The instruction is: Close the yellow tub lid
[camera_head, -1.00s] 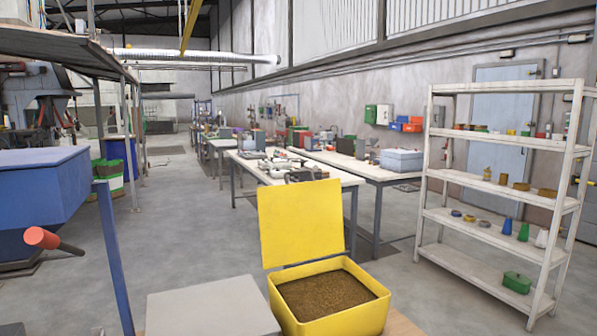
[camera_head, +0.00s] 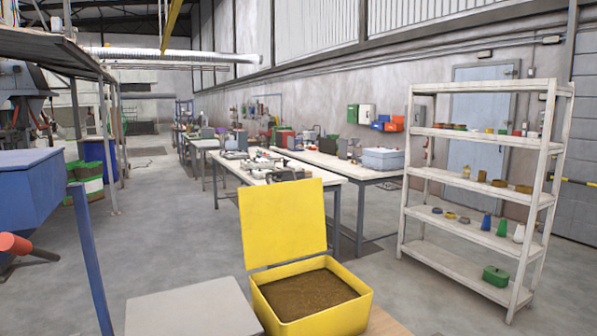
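The yellow tub (camera_head: 330,324) stands near the bottom centre of the head view, filled with brown pellets (camera_head: 308,294). Its yellow lid (camera_head: 283,222) stands open, raised nearly upright at the tub's far edge. Neither of my grippers shows in the view, and nothing touches the lid or the tub from above.
A grey flat-topped box (camera_head: 190,310) is left of the tub. A blue machine (camera_head: 28,195) with a red-ended handle (camera_head: 15,244) and a blue post (camera_head: 90,260) are at the left. White shelving (camera_head: 470,262) stands right, and worktables (camera_head: 275,172) stand behind. Floor between is clear.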

